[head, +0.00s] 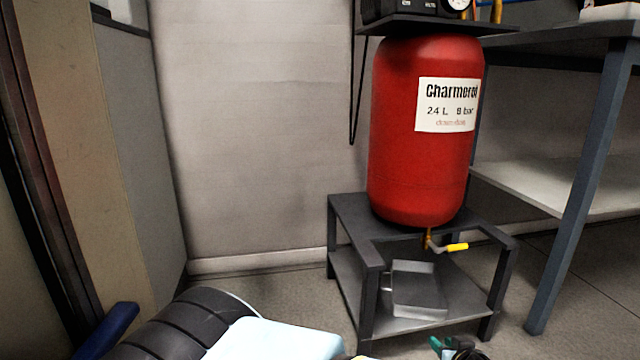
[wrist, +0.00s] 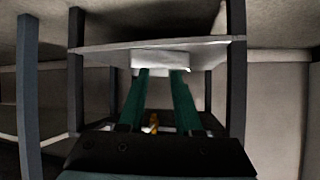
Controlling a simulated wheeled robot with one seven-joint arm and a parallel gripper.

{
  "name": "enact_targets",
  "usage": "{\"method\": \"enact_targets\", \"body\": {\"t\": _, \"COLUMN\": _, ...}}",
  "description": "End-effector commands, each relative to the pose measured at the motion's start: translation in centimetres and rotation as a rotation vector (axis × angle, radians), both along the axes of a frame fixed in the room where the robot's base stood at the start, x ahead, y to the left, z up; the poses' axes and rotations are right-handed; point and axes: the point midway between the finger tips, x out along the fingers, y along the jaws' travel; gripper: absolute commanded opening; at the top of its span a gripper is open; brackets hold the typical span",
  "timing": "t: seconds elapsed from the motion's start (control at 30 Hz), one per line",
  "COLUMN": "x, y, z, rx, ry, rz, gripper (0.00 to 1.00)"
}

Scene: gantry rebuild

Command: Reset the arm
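My gripper (head: 442,345) shows only in part at the bottom edge of the head view, with a green finger in front of the black stand. In the wrist view my gripper (wrist: 161,73) has two green fingers standing apart, with a gap between them and nothing visibly held. A pale block-like thing (wrist: 160,59), perhaps the grey tray, is at or beyond the fingertips; contact cannot be told. My arm is mostly out of the head view, with pale and dark parts at the bottom.
A red tank (head: 415,170) stands on a black stand (head: 350,215). A yellow-handled valve (head: 456,246) hangs below the tank. A grey tray (head: 415,290) sits on the stand's lower shelf. A workbench (head: 590,150) is at right, a partition (head: 140,150) at left.

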Motion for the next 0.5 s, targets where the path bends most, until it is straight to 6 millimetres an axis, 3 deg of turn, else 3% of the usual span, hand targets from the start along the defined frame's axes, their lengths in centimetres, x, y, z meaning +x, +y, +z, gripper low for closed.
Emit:
{"method": "enact_targets", "body": {"t": 0.27, "x": 1.3, "y": 5.0, "z": 0.7, "rx": 0.061, "ry": 0.204, "rz": 0.132, "gripper": 0.34}}
{"method": "enact_targets", "body": {"t": 0.5, "x": 1.5, "y": 10.4, "z": 3.7, "rx": 0.083, "ry": 0.506, "rz": 0.240, "gripper": 0.34}}
